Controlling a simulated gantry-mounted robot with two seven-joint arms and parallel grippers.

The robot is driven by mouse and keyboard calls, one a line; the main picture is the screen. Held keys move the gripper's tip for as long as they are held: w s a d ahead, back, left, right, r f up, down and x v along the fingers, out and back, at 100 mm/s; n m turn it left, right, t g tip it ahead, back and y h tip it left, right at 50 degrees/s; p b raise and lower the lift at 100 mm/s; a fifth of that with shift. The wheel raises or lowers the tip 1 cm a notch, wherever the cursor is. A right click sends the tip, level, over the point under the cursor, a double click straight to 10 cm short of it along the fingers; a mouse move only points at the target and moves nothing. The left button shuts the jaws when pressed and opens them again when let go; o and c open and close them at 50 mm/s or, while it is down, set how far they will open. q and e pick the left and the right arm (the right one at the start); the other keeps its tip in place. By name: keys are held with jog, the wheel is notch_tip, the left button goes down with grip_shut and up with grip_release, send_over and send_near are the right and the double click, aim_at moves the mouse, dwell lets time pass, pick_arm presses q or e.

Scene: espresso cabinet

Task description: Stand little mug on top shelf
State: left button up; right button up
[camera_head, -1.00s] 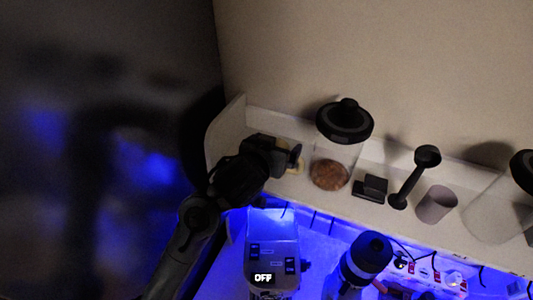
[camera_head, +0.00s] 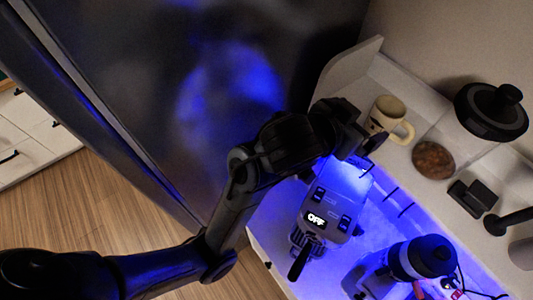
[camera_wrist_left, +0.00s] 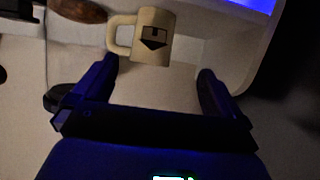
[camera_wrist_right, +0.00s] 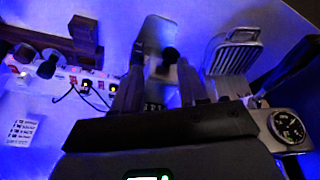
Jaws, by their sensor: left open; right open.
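The little cream mug (camera_head: 388,116) stands upright on the top shelf (camera_head: 414,90), near its left end wall, with its handle toward the glass jar. My left gripper (camera_head: 366,142) is open at the shelf's front edge, close to the mug. In the left wrist view the mug (camera_wrist_left: 154,38), with a dark mark on its side, lies just beyond the spread, empty fingertips (camera_wrist_left: 157,74). My right gripper (camera_wrist_right: 160,68) is open in the blue-lit space and does not show in the head view.
A glass jar with a black lid (camera_head: 492,108), a small black block (camera_head: 473,197) and a black scoop (camera_head: 508,222) stand right of the mug. The machine marked OFF (camera_head: 328,205) is below the shelf. A metal rack (camera_wrist_right: 232,52) and gauge (camera_wrist_right: 287,127) are near my right gripper.

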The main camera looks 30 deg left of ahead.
pick_arm(q)
jog(key=s+a+f+n+g+y, duration=0.15)
jog(key=s+a+f, duration=0.25)
jog(key=f, duration=0.6)
jog(key=s+a+f+g+y, duration=0.15)
jog(key=s+a+f, duration=0.3)
jog(key=f, duration=0.45)
jog(key=s+a+f+g, duration=0.2)
jog(key=s+a+f, duration=0.2)
jog(key=s+f, duration=0.2)
jog(key=s+a+f+g+y, duration=0.1)
jog(key=s+a+f+g, duration=0.2)
jog(key=s+f, duration=0.4)
jog(key=s+a, duration=0.1)
jog(key=s, duration=0.3)
jog(key=shift+a+f+g, duration=0.3)
jog(key=shift+a, duration=0.1)
jog(key=shift+w, duration=0.1)
